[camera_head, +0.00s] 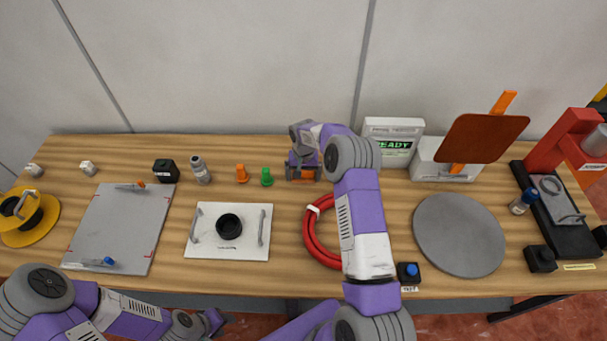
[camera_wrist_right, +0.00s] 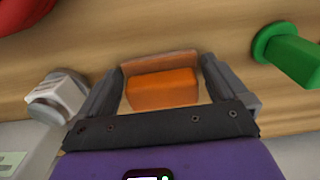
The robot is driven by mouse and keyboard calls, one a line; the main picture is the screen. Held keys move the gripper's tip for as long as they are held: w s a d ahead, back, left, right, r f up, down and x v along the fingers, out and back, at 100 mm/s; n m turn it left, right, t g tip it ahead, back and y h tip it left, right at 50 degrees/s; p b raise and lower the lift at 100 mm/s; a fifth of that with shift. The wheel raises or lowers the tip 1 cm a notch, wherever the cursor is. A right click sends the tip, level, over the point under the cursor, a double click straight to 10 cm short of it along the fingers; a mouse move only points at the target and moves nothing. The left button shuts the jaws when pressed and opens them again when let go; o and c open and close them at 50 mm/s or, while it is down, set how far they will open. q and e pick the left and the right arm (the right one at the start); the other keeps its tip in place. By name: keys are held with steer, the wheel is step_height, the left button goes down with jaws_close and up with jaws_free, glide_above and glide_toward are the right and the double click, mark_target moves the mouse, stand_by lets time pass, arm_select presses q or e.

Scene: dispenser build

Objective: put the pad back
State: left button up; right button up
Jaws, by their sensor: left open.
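An orange block (camera_wrist_right: 163,89), which may be the pad, sits between the fingers of my right gripper (camera_wrist_right: 160,80) in the right wrist view. Both fingers stand close against its sides, and the gripper looks shut on it. In the head view the right gripper (camera_head: 304,172) is at the back of the table, and a bit of the orange block (camera_head: 307,174) shows between its fingers. Whether the block touches the table is hidden. My left gripper (camera_head: 212,320) is open and empty at the front edge, partly out of view.
A green peg (camera_head: 266,177) and an orange peg (camera_head: 242,173) stand left of the right gripper. A red ring (camera_head: 316,240) lies partly under my right arm. A white READY box (camera_head: 393,128) stands behind right. A grey disc (camera_head: 459,235) and a grey plate (camera_head: 118,225) lie on the table.

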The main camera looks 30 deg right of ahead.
step_height(320, 180, up, 12)
steer(key=p, duration=0.1)
steer(key=shift+r, duration=0.25)
stand_by(0.7)
